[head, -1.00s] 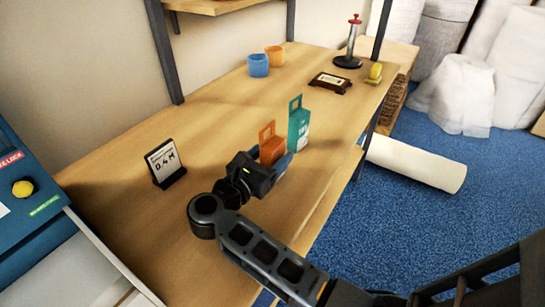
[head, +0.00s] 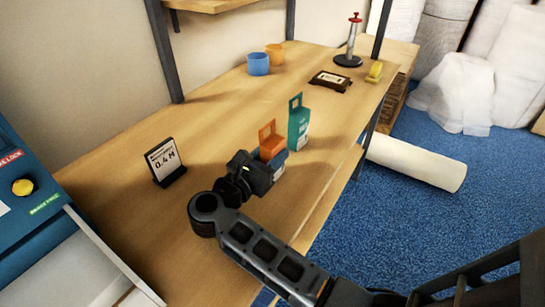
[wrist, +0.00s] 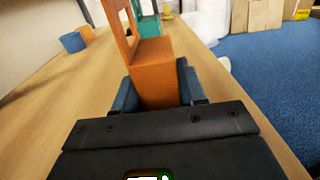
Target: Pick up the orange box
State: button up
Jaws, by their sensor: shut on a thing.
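The orange box (head: 271,143), with a hang tab on top, is upright on the wooden table, partly hidden by my gripper in the head view. In the wrist view the orange box (wrist: 155,75) sits between my two blue fingers. My gripper (wrist: 153,90) is shut on the orange box, one finger on each side. In the head view my gripper (head: 278,158) is low over the table. I cannot tell whether the box's base touches the table.
A teal box (head: 299,128) with a hang tab stands just behind the orange one. A black sign (head: 165,162) stands to the left. Blue and orange cups (head: 258,65), a dark framed plaque (head: 330,81) and a yellow tape dispenser (head: 375,71) are farther back.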

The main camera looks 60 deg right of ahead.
aim_at(277, 143)
jog(key=shift+r, duration=0.15)
jog(key=shift+r, duration=0.3)
jog(key=r, duration=0.1)
jog(key=r+b, duration=0.1)
jog(key=s+r, duration=0.1)
jog(key=shift+d+r, duration=0.25)
jog(key=shift+r, duration=0.05)
jog(key=s+d+r+b, duration=0.1)
jog(key=s+d+r, duration=0.3)
jog(key=s, duration=0.5)
notch_tip(277, 143, up, 2)
jog(key=shift+s+d+r+b, duration=0.15)
jog(key=shift+s+r+b, duration=0.1)
jog(key=shift+s+b, duration=0.1)
